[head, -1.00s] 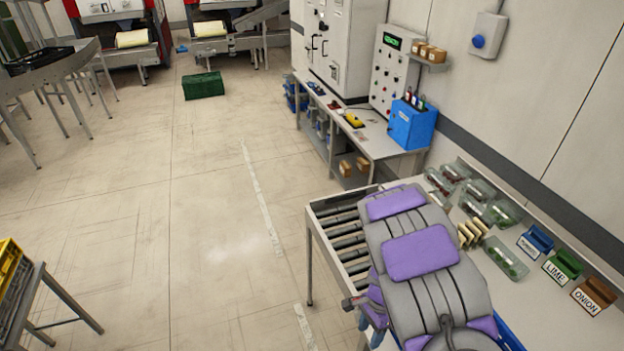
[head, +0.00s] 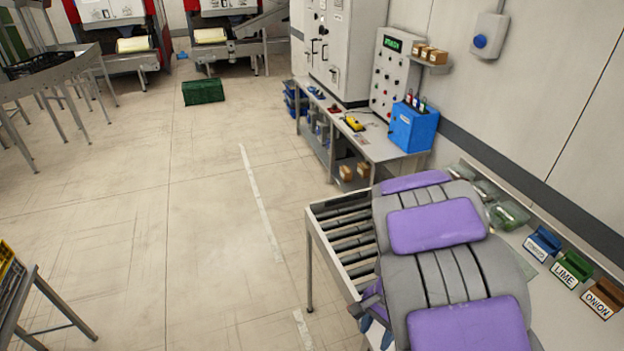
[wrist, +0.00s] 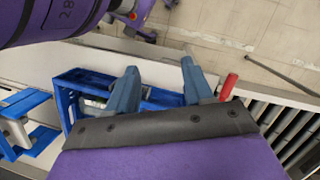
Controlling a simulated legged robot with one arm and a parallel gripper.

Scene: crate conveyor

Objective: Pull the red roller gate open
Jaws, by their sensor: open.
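A red handle (wrist: 229,86), which I take to be part of the red roller gate, stands at the left edge of the rollers in the wrist view. The rest of the gate is hidden or cannot be made out. My gripper (wrist: 158,70) is open, with its two blue-grey fingers apart and nothing seen between them. The red handle is just right of the right finger, outside the jaws. In the head view my grey and purple arm covers this area, and the handle does not show.
A blue crate (wrist: 72,84) lies behind the left finger. The roller conveyor (head: 340,232) runs beside my arm. The bench at right holds clear tubs (head: 509,214) and labelled bins, including a green LIME bin (head: 572,268).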

